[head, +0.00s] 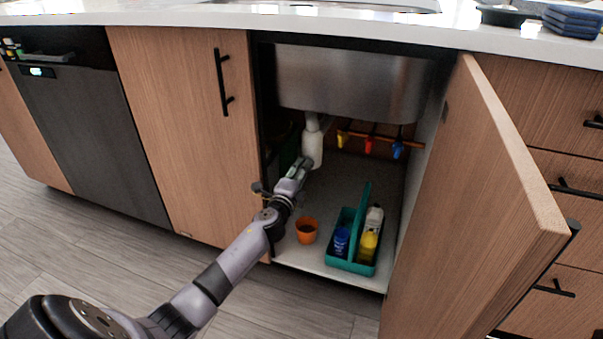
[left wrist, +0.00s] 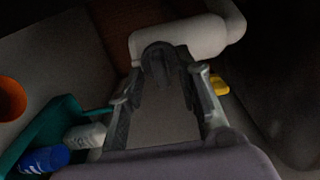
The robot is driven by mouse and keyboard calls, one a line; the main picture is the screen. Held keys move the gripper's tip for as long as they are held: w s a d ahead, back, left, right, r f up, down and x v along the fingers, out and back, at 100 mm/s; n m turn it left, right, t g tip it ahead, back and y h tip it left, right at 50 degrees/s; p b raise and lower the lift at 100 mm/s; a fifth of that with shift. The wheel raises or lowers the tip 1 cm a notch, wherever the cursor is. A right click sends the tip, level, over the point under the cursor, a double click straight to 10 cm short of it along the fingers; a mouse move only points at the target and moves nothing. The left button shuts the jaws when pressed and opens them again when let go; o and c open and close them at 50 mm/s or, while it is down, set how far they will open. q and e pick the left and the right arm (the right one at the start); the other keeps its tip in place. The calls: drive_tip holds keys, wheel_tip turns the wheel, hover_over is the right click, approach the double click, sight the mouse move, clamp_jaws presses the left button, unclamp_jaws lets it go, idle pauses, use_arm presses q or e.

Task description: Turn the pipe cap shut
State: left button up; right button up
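A white drain pipe with a bottle-shaped body (head: 312,148) hangs under the sink. In the left wrist view the white pipe (left wrist: 185,37) lies across the top, with an elbow at its right. My left gripper (head: 301,167) is at the lower end of the white body. In the left wrist view its two fingers (left wrist: 165,75) are apart, with a dark rounded shape (left wrist: 159,62) between them in front of the pipe. I cannot tell whether this shape is the cap or whether the fingers touch it. The cap is not clearly visible in the head view. My right gripper is out of view.
A teal caddy (head: 331,258) with bottles and an orange cup (head: 307,231) stand on the cabinet floor. Yellow, red and blue valves (head: 369,146) line the back. The open door (head: 475,200) bounds the right; the steel sink (head: 350,85) is above.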

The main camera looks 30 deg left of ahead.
use_arm(q)
drive_tip(key=v, duration=1.2)
idle(0.6)
